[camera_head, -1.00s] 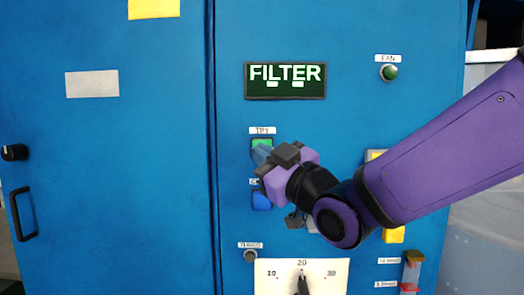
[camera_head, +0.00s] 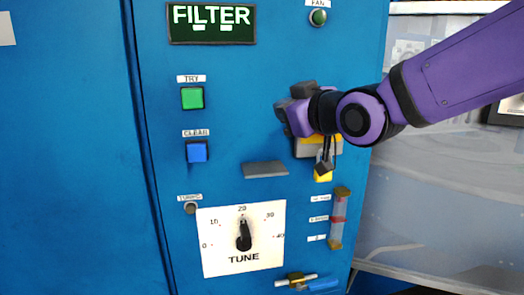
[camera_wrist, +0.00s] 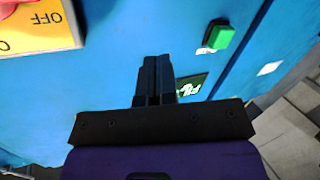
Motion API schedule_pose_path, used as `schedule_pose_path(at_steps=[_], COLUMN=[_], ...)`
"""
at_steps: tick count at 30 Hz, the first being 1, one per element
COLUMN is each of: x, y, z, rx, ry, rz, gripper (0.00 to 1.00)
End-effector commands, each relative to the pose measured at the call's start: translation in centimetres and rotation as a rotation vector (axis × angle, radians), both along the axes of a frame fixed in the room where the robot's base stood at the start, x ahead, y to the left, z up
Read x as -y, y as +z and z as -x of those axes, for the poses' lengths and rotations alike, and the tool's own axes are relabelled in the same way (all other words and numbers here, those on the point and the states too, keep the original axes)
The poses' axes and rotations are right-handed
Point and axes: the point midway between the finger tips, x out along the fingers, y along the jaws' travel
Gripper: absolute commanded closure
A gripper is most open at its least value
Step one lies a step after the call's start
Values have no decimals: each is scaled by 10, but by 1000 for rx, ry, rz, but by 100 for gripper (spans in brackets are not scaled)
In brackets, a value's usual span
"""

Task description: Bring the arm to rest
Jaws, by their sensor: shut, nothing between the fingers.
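My gripper (camera_head: 282,108) is at the end of my purple arm, in front of the blue cabinet's right panel in the head view. Its fingers point left, toward the green TRY button. In the wrist view my gripper (camera_wrist: 155,75) shows its two dark fingers together, with nothing between them. Part of the yellow fitting behind my wrist is hidden by the arm in the head view.

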Motion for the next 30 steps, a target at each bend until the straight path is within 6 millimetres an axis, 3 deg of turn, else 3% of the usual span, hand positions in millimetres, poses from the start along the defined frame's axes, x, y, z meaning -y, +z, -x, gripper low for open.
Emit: schedule_pose_path(at_steps=[1,3,8,12,15,18,22,25,30], x=[30,67,145,201,233,255,269,273,275], y=[-2,-10,-32,-53,-68,-81,-92,-97,-99], z=[1,7,39,83,121,157,193,208,215], rx=[-58,-157,-385,-588,-732,-857,-977,-1029,-1052], ry=[-59,-136,-312,-462,-565,-652,-728,-759,-770], rz=[14,37,70,80,76,66,53,47,46], gripper=[100,100,100,100,100,100,100,100,100])
